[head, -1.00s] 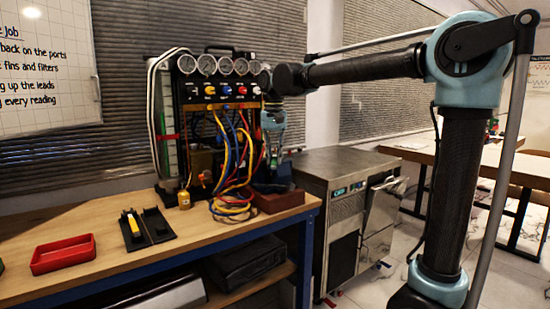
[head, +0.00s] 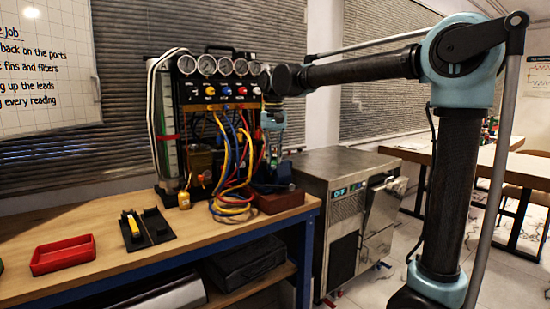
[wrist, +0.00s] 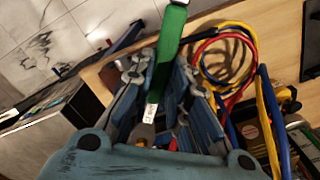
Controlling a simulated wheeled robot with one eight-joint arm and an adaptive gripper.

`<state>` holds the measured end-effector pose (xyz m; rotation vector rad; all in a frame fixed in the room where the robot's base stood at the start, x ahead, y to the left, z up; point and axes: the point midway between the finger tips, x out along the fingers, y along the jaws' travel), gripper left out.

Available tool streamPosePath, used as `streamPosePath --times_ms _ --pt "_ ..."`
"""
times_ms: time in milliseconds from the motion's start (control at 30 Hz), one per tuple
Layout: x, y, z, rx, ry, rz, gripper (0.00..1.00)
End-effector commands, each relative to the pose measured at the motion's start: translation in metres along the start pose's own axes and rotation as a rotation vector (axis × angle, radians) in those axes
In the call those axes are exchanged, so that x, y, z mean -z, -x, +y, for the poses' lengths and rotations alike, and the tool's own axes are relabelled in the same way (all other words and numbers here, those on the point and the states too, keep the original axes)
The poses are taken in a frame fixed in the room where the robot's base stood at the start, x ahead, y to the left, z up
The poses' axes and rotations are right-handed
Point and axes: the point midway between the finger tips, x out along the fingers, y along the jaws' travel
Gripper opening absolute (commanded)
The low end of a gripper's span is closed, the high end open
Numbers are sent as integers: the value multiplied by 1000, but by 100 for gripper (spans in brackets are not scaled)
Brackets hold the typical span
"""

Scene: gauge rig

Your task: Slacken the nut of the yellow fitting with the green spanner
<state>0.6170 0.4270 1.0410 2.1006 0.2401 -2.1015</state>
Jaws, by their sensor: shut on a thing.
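My gripper (wrist: 165,85) is shut on the green spanner (wrist: 170,45), whose flat green handle runs up out of the wrist view between the fingers. In the head view my gripper (head: 273,135) points down at the right side of the gauge rig, and the spanner in it is too small to make out. I cannot pick out the yellow fitting or its nut with certainty. A small yellow piece (head: 184,200) stands on the bench at the foot of the rig. I cannot see the spanner's jaw or whether it touches any nut.
The gauge rig (head: 215,106) has blue, red and yellow hoses (head: 238,190) hanging in loops before it. A brown block (head: 280,202) lies at the bench's right end. A red tray (head: 62,255) and a black holder (head: 150,229) stand left. A steel machine (head: 343,170) stands right.

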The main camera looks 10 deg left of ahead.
Motion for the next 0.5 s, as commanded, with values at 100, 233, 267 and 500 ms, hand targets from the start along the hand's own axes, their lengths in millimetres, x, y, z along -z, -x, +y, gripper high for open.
streamPosePath --times_ms 100,233,267,500 --pt "2 0 0 0 0 0 0" --pt "4 0 0 0 0 0 0" --pt "5 0 0 0 0 0 0" --pt "8 0 0 0 0 0 0"
